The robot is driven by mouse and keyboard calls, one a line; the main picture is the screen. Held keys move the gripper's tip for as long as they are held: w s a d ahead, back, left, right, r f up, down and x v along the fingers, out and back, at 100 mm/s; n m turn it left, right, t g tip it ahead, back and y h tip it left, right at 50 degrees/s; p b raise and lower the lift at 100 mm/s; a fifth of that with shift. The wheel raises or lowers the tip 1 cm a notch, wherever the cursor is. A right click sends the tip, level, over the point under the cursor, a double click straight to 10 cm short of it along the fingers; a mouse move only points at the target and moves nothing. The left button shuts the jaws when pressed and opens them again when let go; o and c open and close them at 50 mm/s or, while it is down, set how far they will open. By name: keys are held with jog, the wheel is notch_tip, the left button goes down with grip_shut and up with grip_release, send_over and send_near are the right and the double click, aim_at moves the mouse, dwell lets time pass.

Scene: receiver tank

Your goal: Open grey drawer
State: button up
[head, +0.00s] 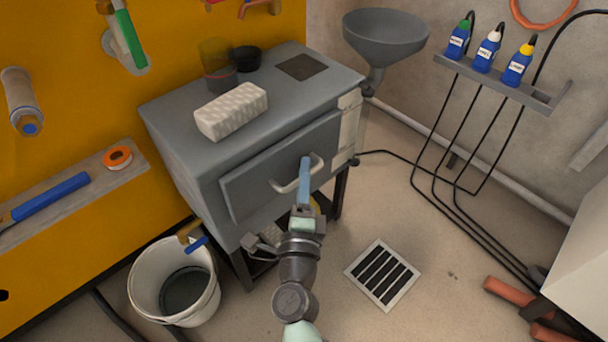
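The grey drawer (248,183) is in the front of a grey metal cabinet (175,128). Its front panel looks level with the cabinet, with no clear gap showing. A pale bar handle (283,188) sticks out from the right half of the drawer. My gripper (305,166) reaches up from below, its blue finger at the right part of the handle. The finger covers part of the bar. I see the fingers nearly edge-on, so I cannot tell whether they are closed on the handle.
A white bucket (146,290) is at lower left. A floor drain (383,274) lies to the right, with mostly open floor around it.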

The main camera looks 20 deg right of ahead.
grip_shut()
dwell(1.4)
